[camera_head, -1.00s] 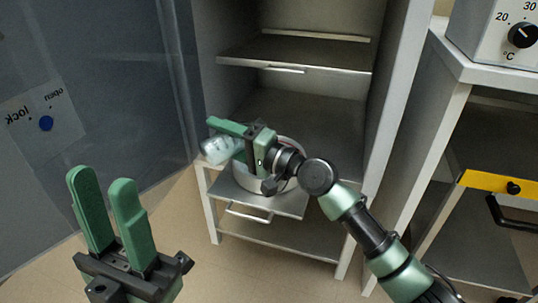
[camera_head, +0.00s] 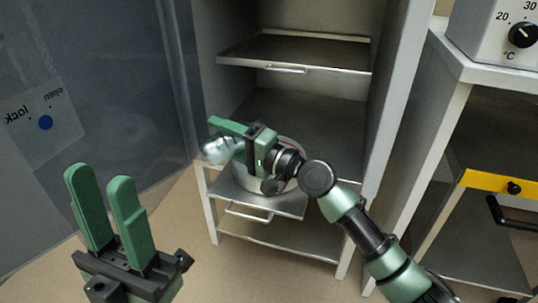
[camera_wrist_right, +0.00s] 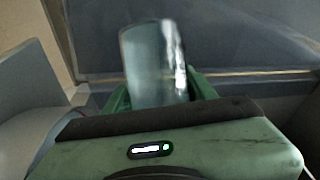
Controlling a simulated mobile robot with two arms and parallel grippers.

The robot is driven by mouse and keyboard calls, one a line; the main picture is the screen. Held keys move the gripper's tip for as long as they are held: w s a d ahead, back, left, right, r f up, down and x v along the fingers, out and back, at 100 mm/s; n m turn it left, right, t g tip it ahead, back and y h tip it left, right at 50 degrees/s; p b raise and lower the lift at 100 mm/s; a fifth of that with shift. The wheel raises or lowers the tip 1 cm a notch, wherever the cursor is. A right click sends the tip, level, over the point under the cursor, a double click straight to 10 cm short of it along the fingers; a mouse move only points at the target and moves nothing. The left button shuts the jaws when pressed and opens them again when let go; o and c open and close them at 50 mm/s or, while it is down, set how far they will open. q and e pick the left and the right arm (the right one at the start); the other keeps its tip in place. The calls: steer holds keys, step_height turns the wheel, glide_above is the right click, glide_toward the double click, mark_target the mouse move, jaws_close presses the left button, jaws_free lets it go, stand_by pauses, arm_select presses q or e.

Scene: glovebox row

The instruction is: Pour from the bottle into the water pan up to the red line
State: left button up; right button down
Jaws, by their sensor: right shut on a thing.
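A clear bottle (camera_head: 215,151) is held in my right gripper (camera_head: 226,137), which is shut on it; it is tilted in the head view. In the right wrist view the bottle (camera_wrist_right: 155,65) stands out between the green fingers, slightly blurred. A round, pale metal water pan (camera_head: 246,180) sits on the pulled-out shelf below my right gripper, which hides much of it. My left gripper (camera_head: 99,178) is open and empty at the lower left, away from the pan.
The pulled-out shelf (camera_head: 285,205) juts from an open cabinet with an upper shelf (camera_head: 300,52). A dark glass door (camera_head: 110,80) stands at the left. A bench (camera_head: 490,70) with a dial box stands at the right. Floor is clear below left.

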steer(key=shift+m, duration=0.5)
stand_by(1.2)
steer(key=shift+d+r+y, duration=0.1)
steer(key=shift+r+y, duration=0.1)
steer(key=shift+y, duration=0.1)
steer(key=shift+r+m+t, duration=0.2)
steer(key=shift+m+t, duration=0.1)
steer(key=shift+m, duration=0.1)
stand_by(0.8)
